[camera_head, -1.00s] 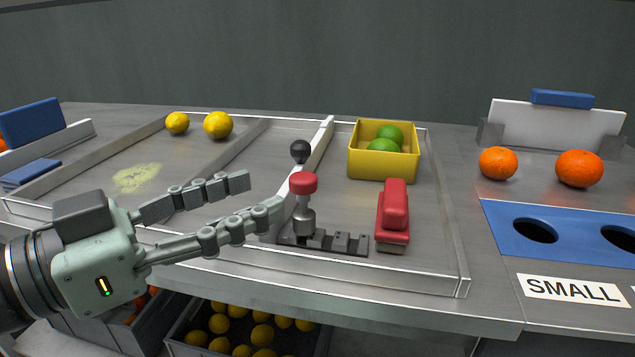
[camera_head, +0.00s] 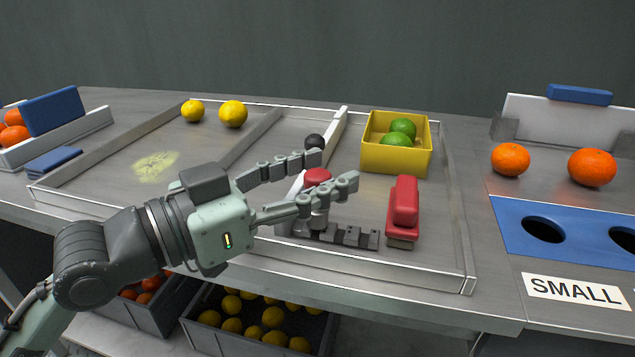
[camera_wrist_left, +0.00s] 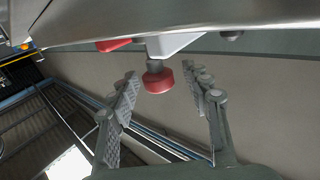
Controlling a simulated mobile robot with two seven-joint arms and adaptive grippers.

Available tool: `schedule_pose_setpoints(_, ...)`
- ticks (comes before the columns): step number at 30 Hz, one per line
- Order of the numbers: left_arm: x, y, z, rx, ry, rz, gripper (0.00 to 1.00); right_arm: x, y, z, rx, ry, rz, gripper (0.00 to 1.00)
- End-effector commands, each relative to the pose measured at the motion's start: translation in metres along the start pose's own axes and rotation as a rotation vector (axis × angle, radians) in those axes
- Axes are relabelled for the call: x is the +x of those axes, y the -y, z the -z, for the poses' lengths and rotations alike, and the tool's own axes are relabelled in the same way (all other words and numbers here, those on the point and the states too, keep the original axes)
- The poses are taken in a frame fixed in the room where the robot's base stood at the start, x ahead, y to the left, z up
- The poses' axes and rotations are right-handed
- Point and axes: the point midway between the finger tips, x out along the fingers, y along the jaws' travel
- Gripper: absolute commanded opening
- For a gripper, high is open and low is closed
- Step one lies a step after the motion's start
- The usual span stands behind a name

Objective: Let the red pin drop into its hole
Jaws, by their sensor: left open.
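The red pin (camera_head: 317,176) stands near the front of the metal tray, its red cap partly behind my near finger. Below the cap, its shaft and the hole are largely hidden by the finger. My left gripper (camera_head: 336,169) reaches in from the left, open, with one finger on the far side of the cap and one on the near side. In the left wrist view the red cap (camera_wrist_left: 158,81) shows between the two spread fingertips (camera_wrist_left: 161,77), with gaps on both sides. My right gripper is not in view.
A dark notched bar (camera_head: 350,237) lies right of the pin's foot. A red-handled brush (camera_head: 404,203) and a yellow box (camera_head: 396,157) with green fruit stand farther right. A black knob (camera_head: 314,141) is just behind the far finger. The tray's left part holds two lemons.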

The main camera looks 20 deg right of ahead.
Motion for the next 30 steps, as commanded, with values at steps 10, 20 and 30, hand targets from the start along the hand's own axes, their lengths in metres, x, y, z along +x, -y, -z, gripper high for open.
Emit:
schedule_pose_setpoints(10,-0.0002,0.0000,0.0001,0.000,0.000,0.000,0.20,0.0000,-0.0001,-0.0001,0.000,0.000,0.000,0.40)
schedule_pose_setpoints(20,-0.0003,0.0001,-0.0012,0.000,0.000,0.000,0.02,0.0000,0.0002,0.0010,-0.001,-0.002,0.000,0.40)
schedule_pose_setpoints(30,-0.0003,-0.0001,-0.0087,0.000,-0.002,0.000,0.02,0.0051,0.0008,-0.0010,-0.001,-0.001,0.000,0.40)
